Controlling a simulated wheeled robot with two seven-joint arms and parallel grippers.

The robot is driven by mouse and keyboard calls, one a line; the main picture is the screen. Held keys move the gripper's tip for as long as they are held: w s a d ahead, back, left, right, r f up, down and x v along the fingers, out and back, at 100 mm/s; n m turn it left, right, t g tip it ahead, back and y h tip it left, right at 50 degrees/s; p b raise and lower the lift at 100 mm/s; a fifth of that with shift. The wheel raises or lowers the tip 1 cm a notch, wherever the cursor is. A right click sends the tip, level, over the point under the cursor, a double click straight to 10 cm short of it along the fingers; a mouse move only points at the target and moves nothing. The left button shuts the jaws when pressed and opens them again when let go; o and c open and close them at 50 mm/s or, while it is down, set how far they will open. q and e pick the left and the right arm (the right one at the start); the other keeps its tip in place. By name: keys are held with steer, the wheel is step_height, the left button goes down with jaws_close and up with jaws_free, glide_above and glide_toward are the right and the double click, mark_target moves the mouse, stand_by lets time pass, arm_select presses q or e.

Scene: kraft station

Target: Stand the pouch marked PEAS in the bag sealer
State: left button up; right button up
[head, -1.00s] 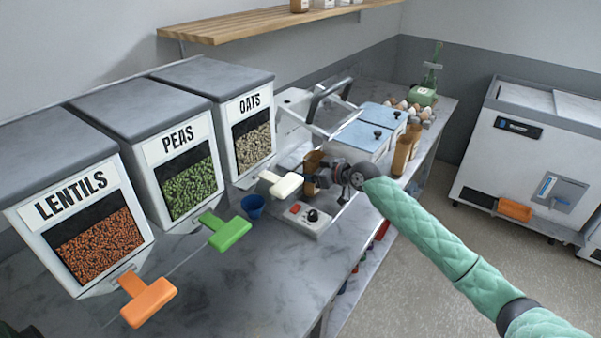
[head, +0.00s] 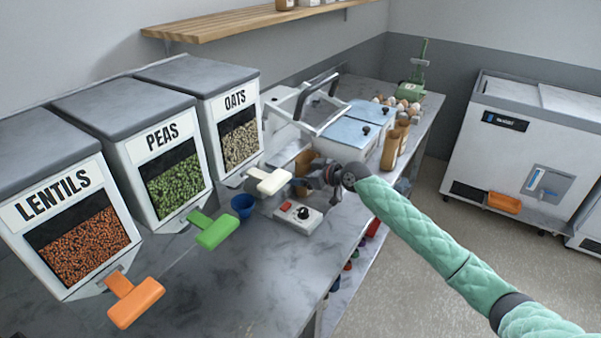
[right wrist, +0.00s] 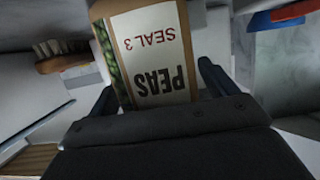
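The tan PEAS pouch (head: 303,163) stands upright behind the bag sealer's control box (head: 298,214), partly hidden by my gripper. In the right wrist view the pouch (right wrist: 155,50) shows its label "PEAS, SEAL 3" upside down, slightly slanted. My right gripper (head: 318,177) is at the pouch; in the right wrist view its two fingers (right wrist: 160,85) stand apart at the pouch's sides, with a narrow gap at the right finger. The sealer's white frame (head: 313,118) appears raised; its contact with the pouch is hidden. My left gripper is out of view.
The PEAS bin (head: 130,175) stands left. Other tan pouches (head: 391,150) stand behind to the right. A brush (right wrist: 62,58) shows beside the pouch. The front counter is clear.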

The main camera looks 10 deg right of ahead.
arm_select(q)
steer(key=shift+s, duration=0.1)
arm_select(e)
steer(key=shift+r, duration=0.2)
steer(key=v, duration=0.5)
steer(key=shift+s+d, duration=0.25)
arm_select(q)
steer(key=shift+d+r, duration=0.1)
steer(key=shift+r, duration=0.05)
arm_select(e)
steer(key=v, duration=0.6)
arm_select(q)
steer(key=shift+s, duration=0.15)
arm_select(e)
steer(key=shift+s+d+r, duration=0.1)
steer(key=shift+r, duration=0.05)
steer(key=shift+d, duration=0.1)
